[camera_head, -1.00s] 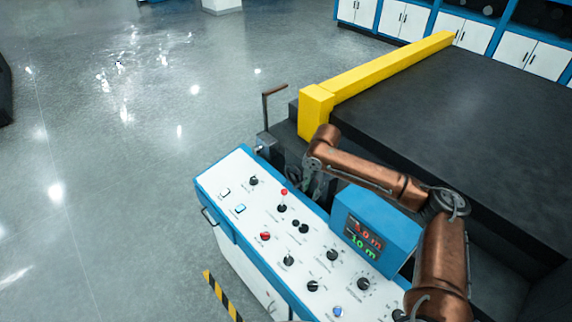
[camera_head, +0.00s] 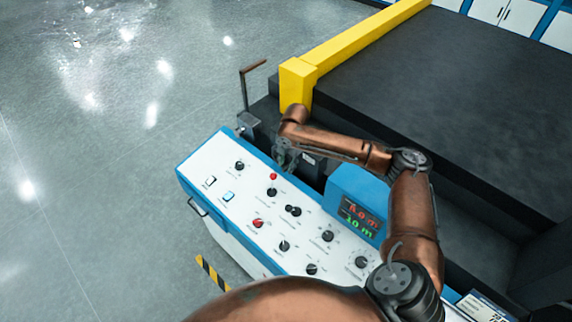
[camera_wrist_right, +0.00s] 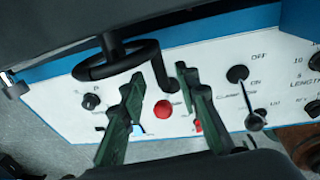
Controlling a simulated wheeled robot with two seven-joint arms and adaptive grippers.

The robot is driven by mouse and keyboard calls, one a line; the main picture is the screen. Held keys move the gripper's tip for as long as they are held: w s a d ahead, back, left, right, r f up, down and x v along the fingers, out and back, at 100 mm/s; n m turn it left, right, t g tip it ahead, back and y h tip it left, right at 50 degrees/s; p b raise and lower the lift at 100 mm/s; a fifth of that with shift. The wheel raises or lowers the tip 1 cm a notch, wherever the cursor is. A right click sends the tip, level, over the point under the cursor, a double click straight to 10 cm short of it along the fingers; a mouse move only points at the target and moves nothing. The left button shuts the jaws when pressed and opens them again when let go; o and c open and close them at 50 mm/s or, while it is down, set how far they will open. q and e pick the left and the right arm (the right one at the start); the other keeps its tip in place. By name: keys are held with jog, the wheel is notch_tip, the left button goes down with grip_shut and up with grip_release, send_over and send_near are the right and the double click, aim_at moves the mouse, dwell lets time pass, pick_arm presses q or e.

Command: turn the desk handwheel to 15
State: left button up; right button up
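The black handwheel (camera_wrist_right: 118,62) is in the right wrist view. Its bent crank handle (camera_wrist_right: 166,76) hangs at its right side. My right gripper (camera_wrist_right: 160,80) is open, its dark green fingers on either side of the handle's lower end in the picture. I cannot tell whether they touch it. In the head view the right gripper (camera_head: 285,156) hangs by the far edge of the white control panel (camera_head: 250,196), and it and the arm hide most of the wheel. A display (camera_head: 360,215) on a blue box shows red and green figures, too small to read surely. My left gripper is not in view.
A separate crank (camera_head: 245,90) rises beyond the panel corner. The floor at left is clear.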

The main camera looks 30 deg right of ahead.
jog(key=shift+f, duration=0.55)
grip_shut()
